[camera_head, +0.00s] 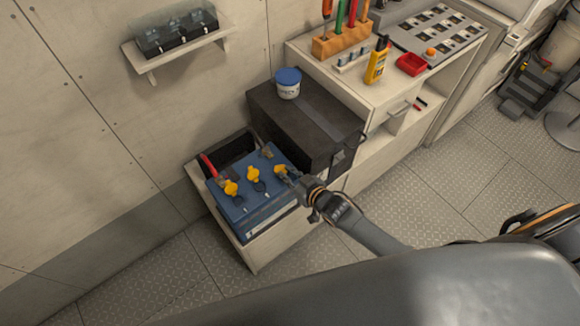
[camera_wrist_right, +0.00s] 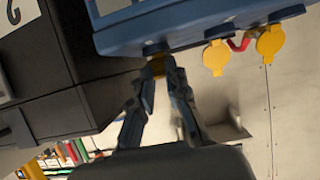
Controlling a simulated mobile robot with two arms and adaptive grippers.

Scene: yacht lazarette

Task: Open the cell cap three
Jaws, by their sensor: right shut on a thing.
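The blue battery (camera_head: 250,198) sits in a light tray at the lower left of the bench. Three yellow cell caps show on its top: a left one (camera_head: 231,188), a middle one (camera_head: 253,173) and a right one (camera_head: 280,170). In the wrist view the left (camera_wrist_right: 270,42) and middle (camera_wrist_right: 216,57) caps stand out from the battery top as flat discs. My right gripper (camera_head: 290,178) is at the right cap, shut on it; in the wrist view its fingertips (camera_wrist_right: 163,82) partly hide that cap (camera_wrist_right: 157,66). My left gripper is not in view.
A black box (camera_head: 310,125) with a blue-lidded tub (camera_head: 288,84) stands close behind the battery. A red cable end (camera_head: 208,165) is at the battery's left edge. A bench (camera_head: 345,80) with tools lies beyond. The floor in front is clear.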

